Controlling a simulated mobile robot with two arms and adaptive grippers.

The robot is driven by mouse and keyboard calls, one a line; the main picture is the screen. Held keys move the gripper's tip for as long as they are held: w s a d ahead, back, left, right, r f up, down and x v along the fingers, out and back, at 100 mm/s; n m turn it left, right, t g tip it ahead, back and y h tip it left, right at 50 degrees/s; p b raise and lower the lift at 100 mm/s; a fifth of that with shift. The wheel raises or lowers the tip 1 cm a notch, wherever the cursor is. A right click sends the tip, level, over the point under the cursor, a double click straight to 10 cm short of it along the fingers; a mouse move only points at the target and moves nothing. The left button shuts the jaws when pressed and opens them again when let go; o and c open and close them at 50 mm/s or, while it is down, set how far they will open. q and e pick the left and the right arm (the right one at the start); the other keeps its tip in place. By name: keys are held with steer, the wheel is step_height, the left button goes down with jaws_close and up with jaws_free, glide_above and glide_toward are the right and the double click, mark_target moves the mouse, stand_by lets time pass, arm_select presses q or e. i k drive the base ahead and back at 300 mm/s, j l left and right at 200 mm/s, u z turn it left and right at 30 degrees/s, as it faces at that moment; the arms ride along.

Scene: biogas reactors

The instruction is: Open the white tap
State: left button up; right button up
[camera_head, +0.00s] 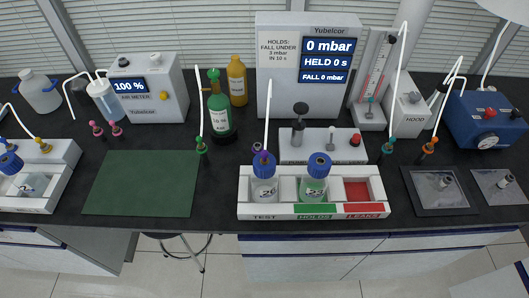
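A pale valve block (320,147) stands at the middle of the bench, in front of the tall display unit. On it are a large grey tap or knob (298,125), a small white tap (332,131) and a red knob (355,140). The white tap is small in the picture, and I cannot tell which way its handle is turned. Neither of my grippers shows in the head view.
A white rack (245,212) in front of the block holds two blue-capped bottles (264,180) (315,178); its red bay is empty. The display unit (268,85) reads 0 mbar. A green mat (140,185) lies clear at left. Thin hoses stand around the block.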

mark_target(332, 129)
steer(key=l+z, duration=0.1)
steer(key=l, duration=2.4)
